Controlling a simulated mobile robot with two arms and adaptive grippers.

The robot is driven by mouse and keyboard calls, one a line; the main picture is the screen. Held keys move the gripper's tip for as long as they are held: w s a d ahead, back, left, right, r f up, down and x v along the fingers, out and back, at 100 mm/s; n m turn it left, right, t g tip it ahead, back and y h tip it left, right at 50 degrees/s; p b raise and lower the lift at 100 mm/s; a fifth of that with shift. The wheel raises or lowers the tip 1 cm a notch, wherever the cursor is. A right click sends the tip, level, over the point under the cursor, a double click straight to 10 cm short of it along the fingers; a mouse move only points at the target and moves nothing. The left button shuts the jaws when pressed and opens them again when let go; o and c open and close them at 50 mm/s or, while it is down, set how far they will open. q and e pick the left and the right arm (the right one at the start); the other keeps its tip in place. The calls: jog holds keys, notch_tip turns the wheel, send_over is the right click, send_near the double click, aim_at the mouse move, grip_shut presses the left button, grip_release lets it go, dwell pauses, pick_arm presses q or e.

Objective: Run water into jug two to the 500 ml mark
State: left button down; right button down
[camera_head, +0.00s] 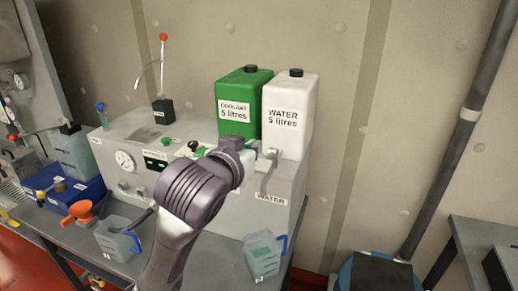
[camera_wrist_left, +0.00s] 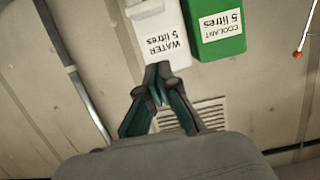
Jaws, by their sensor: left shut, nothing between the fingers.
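The white WATER 5 litres tank (camera_head: 290,120) stands upright on the grey bench unit, and it shows upside down in the wrist view (camera_wrist_left: 148,24). A grey tap (camera_head: 268,170) hangs at the unit's front above a WATER label (camera_head: 271,200). A clear jug with a blue handle (camera_head: 262,258) stands on the bench below the tap. Another similar jug (camera_head: 115,242) stands to the left. I cannot read which is jug two, nor any water level. My left gripper (camera_head: 252,154) is beside the tap's top; contact is unclear. Its fingertips (camera_wrist_left: 158,70) are together and empty.
A green COOLANT 5 litres tank (camera_head: 240,98) stands left of the water tank. The unit carries a gauge (camera_head: 125,161) and a tall lever with an orange knob (camera_head: 163,37).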

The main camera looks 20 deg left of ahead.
aim_at(259, 167)
pick_arm(q)
jog(key=p+x, duration=0.1)
jog(key=x, duration=0.3)
jog(key=shift+w+a, duration=0.1)
jog(key=f, duration=0.2)
jog(key=shift+w+f+p, duration=0.25)
jog(key=shift+f+p, duration=0.05)
jog(key=shift+f, duration=0.05)
jog(key=shift+s+f, duration=0.25)
jog(key=shift+f, duration=0.45)
jog(key=shift+w+f, duration=0.1)
jog(key=shift+w, duration=0.05)
